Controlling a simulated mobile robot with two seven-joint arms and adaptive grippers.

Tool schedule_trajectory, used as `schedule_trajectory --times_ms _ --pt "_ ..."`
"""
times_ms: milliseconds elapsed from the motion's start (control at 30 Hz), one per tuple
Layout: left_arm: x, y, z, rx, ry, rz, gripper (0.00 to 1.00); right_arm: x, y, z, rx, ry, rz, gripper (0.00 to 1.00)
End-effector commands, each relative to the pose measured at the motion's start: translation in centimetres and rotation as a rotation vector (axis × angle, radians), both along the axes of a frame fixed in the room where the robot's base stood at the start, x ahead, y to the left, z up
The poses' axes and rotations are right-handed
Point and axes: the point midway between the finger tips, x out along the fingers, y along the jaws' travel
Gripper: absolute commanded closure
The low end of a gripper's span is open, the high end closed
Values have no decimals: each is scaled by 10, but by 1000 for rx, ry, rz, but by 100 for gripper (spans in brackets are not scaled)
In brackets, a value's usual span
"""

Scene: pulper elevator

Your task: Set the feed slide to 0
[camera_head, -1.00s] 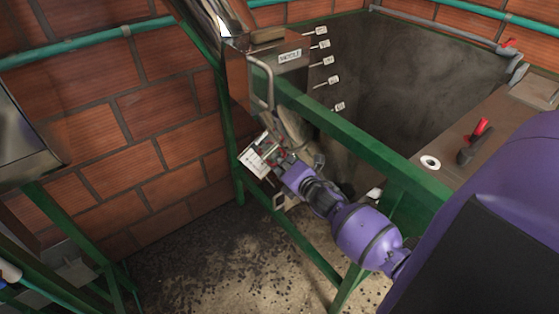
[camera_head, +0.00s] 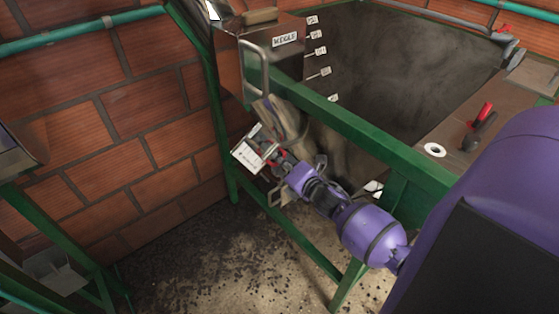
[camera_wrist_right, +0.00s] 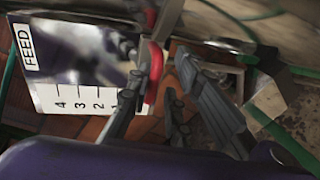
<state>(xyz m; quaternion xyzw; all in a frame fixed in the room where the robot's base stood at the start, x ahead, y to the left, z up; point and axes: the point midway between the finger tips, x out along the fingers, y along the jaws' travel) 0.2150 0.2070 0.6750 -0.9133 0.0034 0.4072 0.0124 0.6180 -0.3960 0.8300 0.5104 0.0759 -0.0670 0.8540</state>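The feed slide's white scale plate (camera_wrist_right: 85,98) shows at the left of the right wrist view, with a FEED label and the numbers 4, 3 and 2 readable. The lower end of the scale is hidden by my finger. The plate also shows in the head view (camera_head: 248,157), below the metal hopper. A red handle (camera_wrist_right: 154,72) stands beside the plate. My right gripper (camera_wrist_right: 165,55) has its fingers around the red handle, close to the left finger. A gap shows between handle and right finger. The slide's exact reading is hidden. My left gripper is not in view.
A metal box (camera_head: 272,45) with a bent handle (camera_head: 256,70) is above my right gripper. A green frame beam (camera_head: 350,125) runs beside my arm. A dark tank (camera_head: 410,60) lies behind it. Another red-handled lever (camera_head: 483,114) sits on the right ledge.

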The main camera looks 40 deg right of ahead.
Motion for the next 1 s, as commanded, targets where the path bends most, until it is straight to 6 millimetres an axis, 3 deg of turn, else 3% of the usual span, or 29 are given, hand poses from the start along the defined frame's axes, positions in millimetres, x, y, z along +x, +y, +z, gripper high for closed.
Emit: schedule_trajectory --times_ms 467,1000 --pt "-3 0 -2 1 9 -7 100 -5 1 2 1 -2 1 83" --pt "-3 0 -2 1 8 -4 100 -102 4 21 0 0 0 83"
